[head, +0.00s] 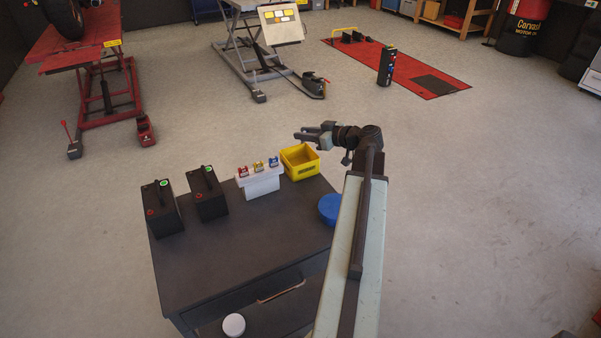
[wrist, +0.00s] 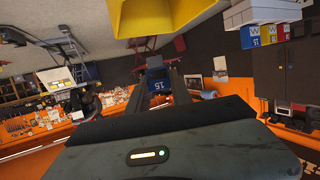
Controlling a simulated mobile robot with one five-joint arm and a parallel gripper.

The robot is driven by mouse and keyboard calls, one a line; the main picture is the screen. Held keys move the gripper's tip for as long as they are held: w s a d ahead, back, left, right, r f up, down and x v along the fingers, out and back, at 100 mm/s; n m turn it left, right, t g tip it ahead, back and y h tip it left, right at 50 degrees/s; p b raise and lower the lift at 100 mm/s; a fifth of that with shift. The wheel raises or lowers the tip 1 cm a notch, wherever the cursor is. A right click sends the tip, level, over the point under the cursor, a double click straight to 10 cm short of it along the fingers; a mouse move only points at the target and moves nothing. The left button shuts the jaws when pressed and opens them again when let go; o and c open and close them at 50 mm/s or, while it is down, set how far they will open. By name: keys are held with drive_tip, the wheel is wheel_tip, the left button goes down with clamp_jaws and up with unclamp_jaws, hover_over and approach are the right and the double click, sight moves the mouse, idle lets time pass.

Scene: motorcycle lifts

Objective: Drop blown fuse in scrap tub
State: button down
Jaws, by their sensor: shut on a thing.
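My gripper (head: 304,136) is at the far edge of the dark cart, beside and seemingly above the yellow tub (head: 299,174). The fuse is too small to make out in the head view. The tub is open at the top, and what I see of its inside looks empty. Its yellow wall also shows at the top of the wrist view (wrist: 150,17), apart from the fuse.
A white fuse holder (head: 262,184) with red, yellow and blue fuses stands left of the tub. Two black batteries (head: 208,194) stand further left. A blue round thing (head: 328,208) is partly hidden by my arm. The cart's front top is clear.

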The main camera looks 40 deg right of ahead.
sight(305, 148)
drive_tip(key=shift+f+b, duration=3.05)
drive_tip(key=shift+r, duration=0.1)
drive_tip(key=c, duration=1.1)
unclamp_jaws()
drive_tip(key=shift+o, duration=0.2)
drive_tip(key=p+v, duration=0.2)
drive_tip(key=v, duration=0.6)
drive_tip(key=shift+p, duration=0.3)
drive_tip(key=shift+w, duration=0.1)
